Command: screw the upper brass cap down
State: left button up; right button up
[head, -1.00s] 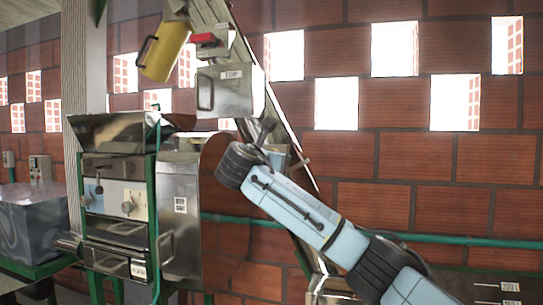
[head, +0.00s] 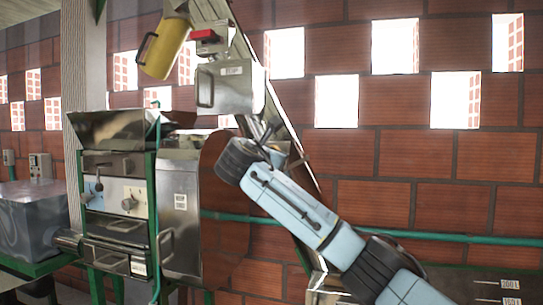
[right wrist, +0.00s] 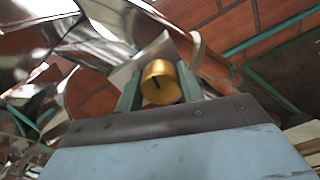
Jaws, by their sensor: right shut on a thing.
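The brass cap (right wrist: 160,82) shows in the right wrist view as a small gold cylinder with a dark slot or mark on its face. It sits between the two green fingers of my right gripper (right wrist: 158,90), which are shut on it. In the head view my right gripper (head: 268,136) is up against the inclined elevator (head: 284,120), just below the steel box (head: 228,90). The cap is too small or hidden to make out there, and I cannot tell how far it is screwed on. My left gripper is not in view.
The pulper (head: 125,200), with a steel hopper (head: 115,128) on top, stands left of the elevator. A yellow jug (head: 163,50) is at the top. A green pipe (head: 450,238) runs along the brick wall (head: 420,165).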

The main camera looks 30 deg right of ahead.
jog(key=m+b, duration=0.1)
jog(key=m, duration=0.4)
jog(key=shift+f+m, duration=0.15)
jog(key=shift+m, duration=0.15)
jog(key=m+b, duration=0.2)
jog(key=m, duration=0.3)
jog(key=m+b, duration=0.1)
jog(key=m, duration=0.4)
jog(key=shift+m+y, duration=0.3)
jog(key=m+b, duration=0.1)
jog(key=m, duration=0.4)
jog(key=shift+f, duration=0.1)
jog(key=m, duration=0.5)
jog(key=shift+m+t, duration=0.3)
jog(key=m, duration=0.5)
jog(key=shift+m, duration=0.3)
jog(key=m, duration=0.5)
jog(key=shift+w+a, duration=0.1)
jog(key=m, duration=0.5)
jog(key=shift+m+p, duration=0.3)
jog(key=shift+m, duration=0.1)
